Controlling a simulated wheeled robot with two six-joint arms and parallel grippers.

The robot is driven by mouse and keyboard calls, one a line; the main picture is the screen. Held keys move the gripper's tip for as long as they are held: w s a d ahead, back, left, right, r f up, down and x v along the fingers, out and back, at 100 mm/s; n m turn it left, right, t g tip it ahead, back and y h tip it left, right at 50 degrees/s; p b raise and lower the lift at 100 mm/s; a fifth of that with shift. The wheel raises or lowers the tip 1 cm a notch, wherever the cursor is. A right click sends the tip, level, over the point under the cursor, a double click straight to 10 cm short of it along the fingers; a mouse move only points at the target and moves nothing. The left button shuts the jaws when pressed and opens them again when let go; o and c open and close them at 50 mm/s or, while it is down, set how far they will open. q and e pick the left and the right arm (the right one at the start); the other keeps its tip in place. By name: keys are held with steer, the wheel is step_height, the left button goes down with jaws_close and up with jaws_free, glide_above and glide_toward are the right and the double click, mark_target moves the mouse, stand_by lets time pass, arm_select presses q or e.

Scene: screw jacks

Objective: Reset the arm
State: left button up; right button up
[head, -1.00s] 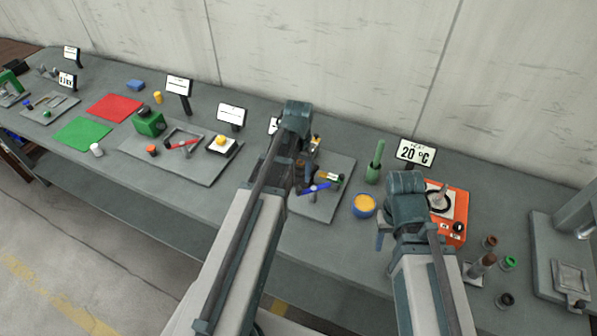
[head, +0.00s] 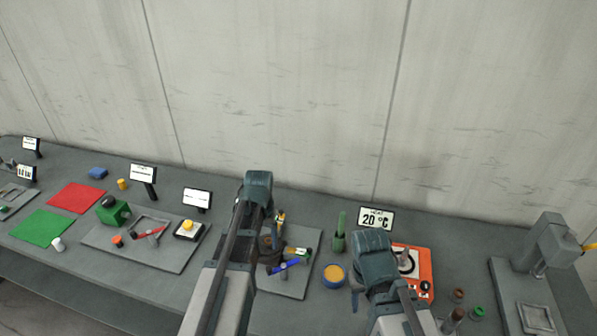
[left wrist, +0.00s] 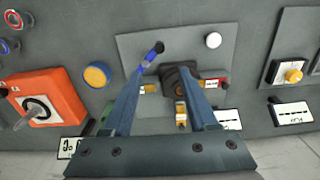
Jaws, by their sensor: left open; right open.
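A dark hub (left wrist: 178,76) stands on a grey plate (left wrist: 135,43), with short yellow, white and red-tipped parts around it in the left wrist view. In the head view my left arm hides most of that gripper. My right gripper (head: 357,297) is open near the yellow-topped blue cup (head: 334,274), mostly hidden by its wrist.
An orange device (head: 427,262) with a dial and a 20 °C sign (head: 375,219) stand at right. A grey press (head: 548,245) is further right. Red (head: 77,198) and green (head: 41,225) mats, a green block (head: 112,211) and a yellow button (head: 187,226) lie left. A wall closes the back.

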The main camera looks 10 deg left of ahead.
arm_select(q)
steer(key=s+d+f+m+b, duration=0.1)
steer(key=s+d+f+b, duration=0.6)
steer(key=d, duration=0.2)
steer(key=s+d+f+m+y+b, duration=0.1)
steer(key=s+d+f+m+b, duration=0.1)
steer(key=s+d+f+b, duration=0.4)
steer(key=d+b, duration=0.1)
steer(key=d, duration=0.2)
steer(key=shift+s+d+f, duration=0.15)
steer(key=shift+s+f, duration=0.2)
steer(key=shift+f, duration=0.05)
